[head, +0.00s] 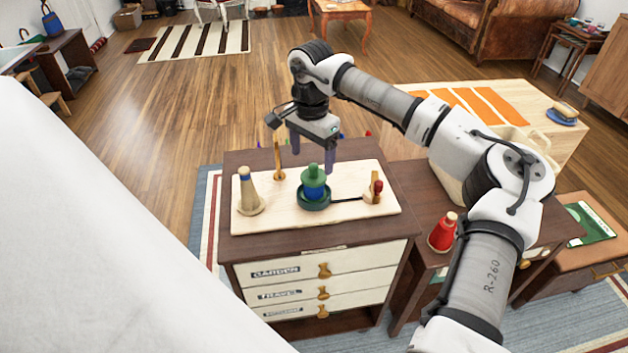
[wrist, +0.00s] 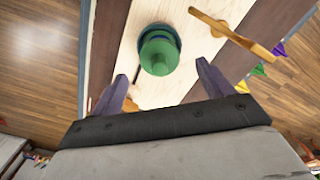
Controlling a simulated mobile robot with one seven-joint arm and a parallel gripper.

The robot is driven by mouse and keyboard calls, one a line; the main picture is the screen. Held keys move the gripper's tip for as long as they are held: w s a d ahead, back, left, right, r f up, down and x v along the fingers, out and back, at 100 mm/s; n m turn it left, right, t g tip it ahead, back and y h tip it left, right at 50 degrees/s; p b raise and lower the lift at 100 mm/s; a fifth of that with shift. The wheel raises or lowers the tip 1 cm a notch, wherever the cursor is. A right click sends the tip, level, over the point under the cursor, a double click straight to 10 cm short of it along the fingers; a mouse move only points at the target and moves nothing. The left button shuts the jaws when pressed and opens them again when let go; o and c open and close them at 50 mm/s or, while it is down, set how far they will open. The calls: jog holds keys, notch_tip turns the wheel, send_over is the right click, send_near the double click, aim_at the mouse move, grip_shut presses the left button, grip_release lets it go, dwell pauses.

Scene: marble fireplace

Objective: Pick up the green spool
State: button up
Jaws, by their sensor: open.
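The green spool (head: 314,176) stands upright with a blue band, on or in a round dark green dish (head: 314,199) on a pale board (head: 345,218). In the wrist view the green spool (wrist: 158,52) shows from above, just ahead of the fingers and a little left of their midline. My gripper (head: 312,160) hangs above and behind the spool in the head view, fingers pointing down. In the wrist view my gripper (wrist: 160,80) has its two purple fingers wide apart with nothing between them. The fingers do not touch the spool.
A wooden upright piece (head: 278,160) stands behind; a small wooden piece with a red knob (head: 375,188) sits at right. A red spool (head: 442,232) is on the lower table. The board's front is clear.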

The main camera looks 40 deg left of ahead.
aim_at(313, 166)
notch_tip(313, 166, down, 5)
jog(key=shift+d+f+p, duration=0.1)
jog(key=shift+p, duration=0.5)
jog(key=shift+w, duration=0.1)
jog(key=shift+c, duration=0.2)
jog(key=c, duration=1)
jog(key=shift+c, duration=0.3)
